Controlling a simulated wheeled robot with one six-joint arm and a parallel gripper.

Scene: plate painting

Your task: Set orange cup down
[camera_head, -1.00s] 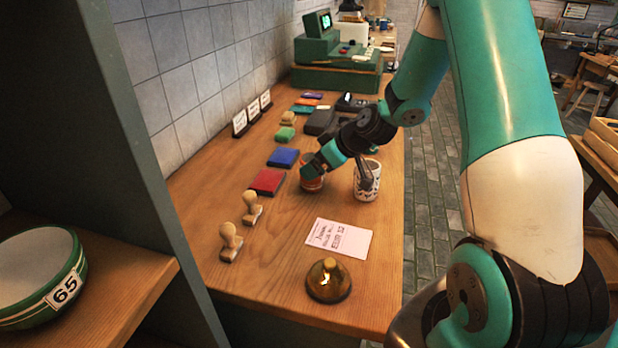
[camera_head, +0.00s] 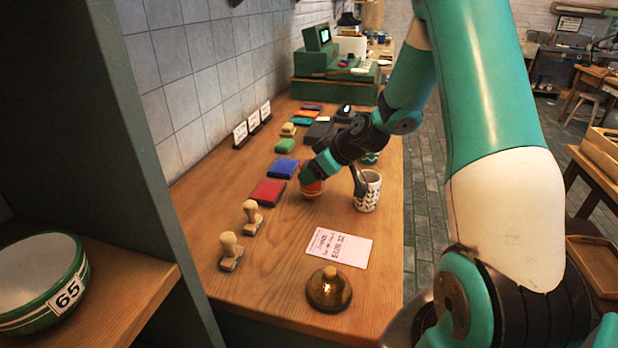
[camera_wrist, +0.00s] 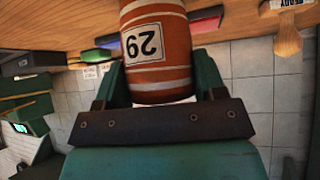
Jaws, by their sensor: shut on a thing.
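The orange cup (camera_wrist: 160,72) has pale bands and a white label reading 29. It fills the middle of the wrist view. My gripper (camera_wrist: 160,85) is shut on it, with one finger on each side. In the head view the orange cup (camera_head: 312,188) is low over or on the wooden counter (camera_head: 290,220), partly hidden by my gripper (camera_head: 312,172). I cannot tell whether its base touches the wood.
A white patterned cup (camera_head: 367,192) stands just right of the orange cup. Red (camera_head: 268,192) and blue (camera_head: 284,168) pads lie to the left. Two wooden stamps (camera_head: 231,251), a paper card (camera_head: 339,248) and an amber bell-shaped object (camera_head: 329,290) are nearer. Bare wood lies between them.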

